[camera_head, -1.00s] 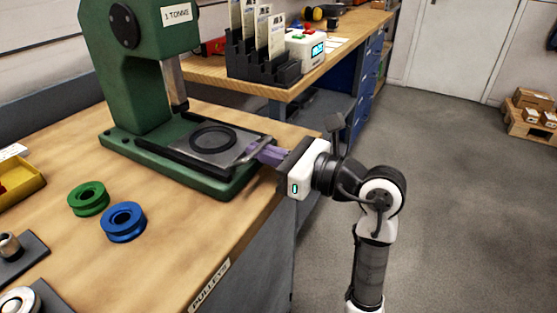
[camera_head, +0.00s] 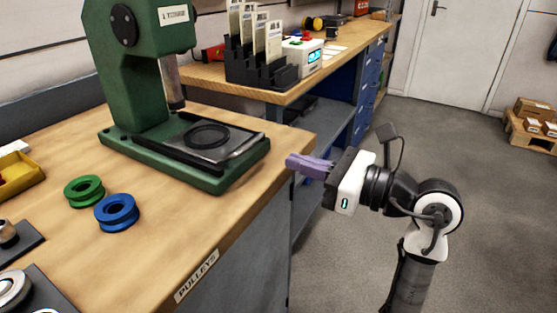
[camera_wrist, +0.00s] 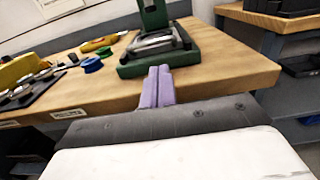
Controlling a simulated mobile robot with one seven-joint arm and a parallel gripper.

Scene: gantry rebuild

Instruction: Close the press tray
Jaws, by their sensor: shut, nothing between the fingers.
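The press tray (camera_head: 210,142) is a grey plate with a black ring on it and a bar handle (camera_head: 246,147) at its right front end. It lies on the base of the green press (camera_head: 125,75), under the ram (camera_head: 172,80). The tray also shows small in the wrist view (camera_wrist: 152,43). My gripper (camera_head: 290,162) has purple fingers, which are shut and empty. It is off the bench's right edge, to the right of the press base and apart from the handle. In the wrist view the fingers (camera_wrist: 158,70) point toward the press.
A green pulley (camera_head: 84,191) and a blue pulley (camera_head: 117,212) lie on the bench left of the press. A yellow bin (camera_head: 20,175) is at the far left. A second bench with a card rack (camera_head: 262,70) stands behind. Open floor lies to the right.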

